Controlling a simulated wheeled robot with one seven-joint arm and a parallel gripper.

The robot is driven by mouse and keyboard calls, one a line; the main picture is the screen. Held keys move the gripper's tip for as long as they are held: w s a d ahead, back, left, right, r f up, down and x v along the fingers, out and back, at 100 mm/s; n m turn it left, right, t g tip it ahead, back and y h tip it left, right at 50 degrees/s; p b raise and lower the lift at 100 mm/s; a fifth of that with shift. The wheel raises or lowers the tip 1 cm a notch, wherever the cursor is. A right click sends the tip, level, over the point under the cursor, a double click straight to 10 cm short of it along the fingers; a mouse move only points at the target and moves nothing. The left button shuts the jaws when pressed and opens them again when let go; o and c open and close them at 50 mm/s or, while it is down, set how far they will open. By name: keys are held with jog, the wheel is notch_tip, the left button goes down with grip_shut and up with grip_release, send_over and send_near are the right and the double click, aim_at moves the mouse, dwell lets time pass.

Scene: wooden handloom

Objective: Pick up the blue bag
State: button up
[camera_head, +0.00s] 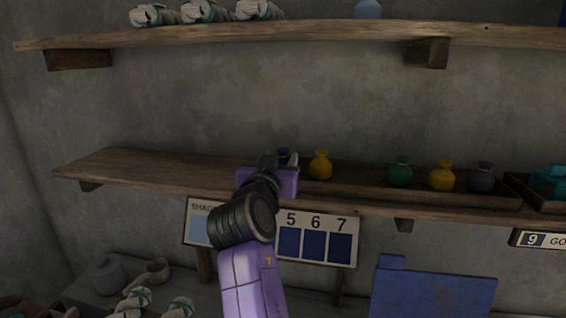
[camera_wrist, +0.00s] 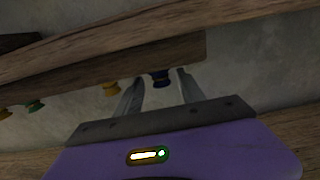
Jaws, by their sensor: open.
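A dark blue bag (camera_head: 283,154) stands on the middle wooden shelf and is mostly hidden behind my gripper (camera_head: 280,161) in the head view. In the wrist view the blue bag (camera_wrist: 160,78) shows between the two fingers of my gripper (camera_wrist: 158,82), near their tips. The fingers are apart, and I cannot tell whether either touches the bag. A second bag, dark grey-blue (camera_head: 482,177), stands far to the right on the same shelf.
A yellow bag (camera_head: 320,165) stands just right of my gripper. A green bag (camera_head: 400,171) and another yellow bag (camera_head: 441,177) stand farther right. The upper shelf (camera_head: 330,33) runs above, and a numbered shade board (camera_head: 318,222) hangs below. The shelf's left end is clear.

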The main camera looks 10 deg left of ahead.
aim_at(281, 157)
jog(key=shift+w+p, duration=0.35)
jog(key=shift+w, duration=1.2)
grip_shut()
